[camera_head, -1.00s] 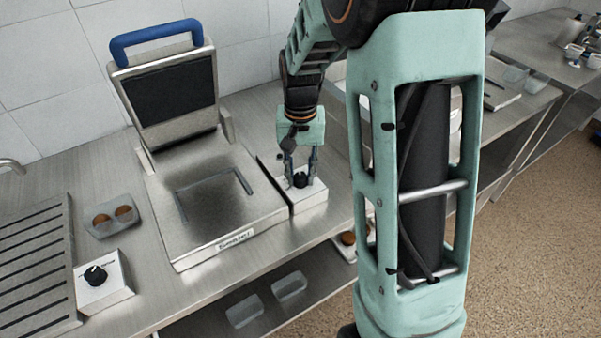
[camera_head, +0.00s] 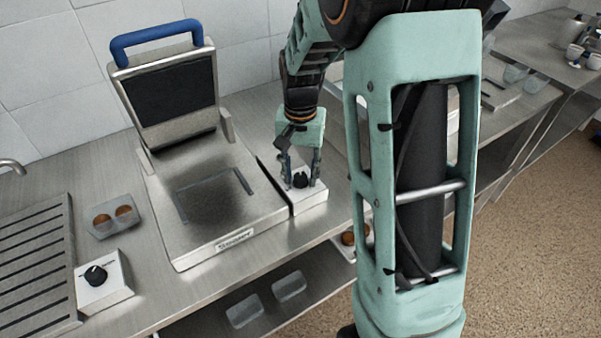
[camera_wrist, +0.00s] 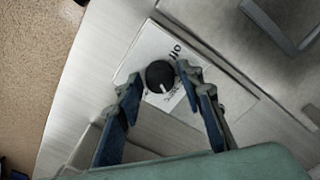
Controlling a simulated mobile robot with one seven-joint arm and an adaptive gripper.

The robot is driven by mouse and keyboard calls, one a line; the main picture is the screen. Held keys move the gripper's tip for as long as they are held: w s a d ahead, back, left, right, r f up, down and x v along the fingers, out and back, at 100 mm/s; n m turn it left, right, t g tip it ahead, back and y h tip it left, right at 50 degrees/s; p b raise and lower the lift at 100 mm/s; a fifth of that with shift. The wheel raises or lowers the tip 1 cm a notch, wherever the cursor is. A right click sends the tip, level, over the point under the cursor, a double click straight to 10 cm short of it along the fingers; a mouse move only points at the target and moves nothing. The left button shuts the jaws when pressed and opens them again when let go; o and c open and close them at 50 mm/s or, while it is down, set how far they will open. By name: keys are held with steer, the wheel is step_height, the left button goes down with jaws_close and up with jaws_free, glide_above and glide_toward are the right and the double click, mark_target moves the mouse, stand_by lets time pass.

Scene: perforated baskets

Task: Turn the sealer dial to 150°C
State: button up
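The sealer (camera_head: 225,205) is a steel press with its dark-faced lid raised and a blue handle on top. Its black round dial (camera_head: 300,180) sits on a pale box (camera_head: 310,199) at the press's right side. In the wrist view, the dial (camera_wrist: 160,75) has a white pointer line toward the bottom of the picture. Lettering beside it looks like "Off"; the other marks are too small to read. My gripper (camera_wrist: 158,75) is open, pointing down, with one fingertip on each side of the dial. Small gaps seem to show between fingertips and dial.
A second black dial on a white box (camera_head: 105,290) stands at the front left, beside a ribbed grill plate (camera_head: 35,255). A small tray with brown round items (camera_head: 113,220) lies left of the sealer. Clear containers (camera_head: 245,311) sit on the shelf below.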

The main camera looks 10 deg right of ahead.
mark_target(301, 176)
steer(key=shift+o, duration=0.4)
steer(key=shift+r, duration=0.1)
step_height(301, 176, up, 12)
stand_by(0.6)
